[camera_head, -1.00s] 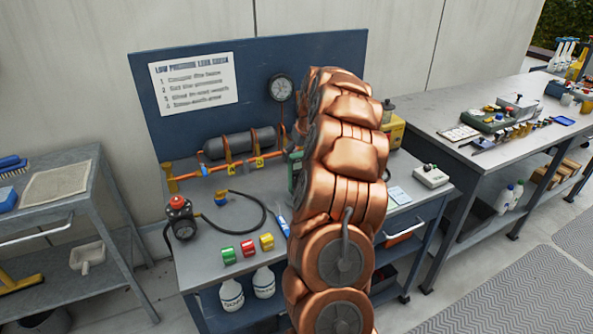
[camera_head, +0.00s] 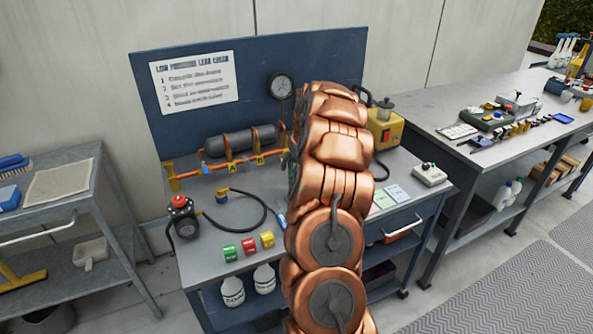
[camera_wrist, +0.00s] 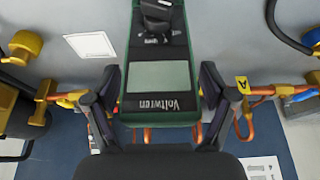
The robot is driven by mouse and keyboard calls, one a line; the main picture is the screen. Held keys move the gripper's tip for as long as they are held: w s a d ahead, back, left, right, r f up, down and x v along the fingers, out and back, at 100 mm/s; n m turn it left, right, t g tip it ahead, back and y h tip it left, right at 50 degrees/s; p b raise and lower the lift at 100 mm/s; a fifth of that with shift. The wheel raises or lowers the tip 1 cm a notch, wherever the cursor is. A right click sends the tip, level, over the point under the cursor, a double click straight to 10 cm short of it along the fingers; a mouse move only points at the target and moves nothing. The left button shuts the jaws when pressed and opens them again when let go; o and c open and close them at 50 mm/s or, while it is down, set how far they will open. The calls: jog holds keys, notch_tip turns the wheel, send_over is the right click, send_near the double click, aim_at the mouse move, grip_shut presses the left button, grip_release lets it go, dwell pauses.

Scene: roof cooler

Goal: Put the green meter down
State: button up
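The green meter (camera_wrist: 158,107), with a dark face, a pale grey screen and the word "Voltwren", is between the two dark fingers of my gripper (camera_wrist: 160,98) in the wrist view. The fingers press against its two long sides, and its far end runs past the top of the picture. In the head view my copper-coloured arm hides the gripper and nearly all of the meter. The grey workbench top (camera_head: 240,205) lies below. I cannot tell the gap between meter and bench.
An orange pipe with yellow fittings (camera_head: 210,166) and a grey cylinder (camera_head: 240,142) stand at the back board.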

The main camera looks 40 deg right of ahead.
jog(key=c, duration=1.3)
jog(key=shift+o, duration=0.2)
jog(key=shift+r+b, duration=0.8)
jog(key=shift+r, duration=1)
jog(key=s+a+r+b, duration=0.1)
jog(key=s+a+b, duration=0.3)
jog(key=s+a, duration=0.5)
jog(key=s, duration=0.4)
jog(key=shift+a+r, duration=0.15)
jog(key=shift+r, duration=0.05)
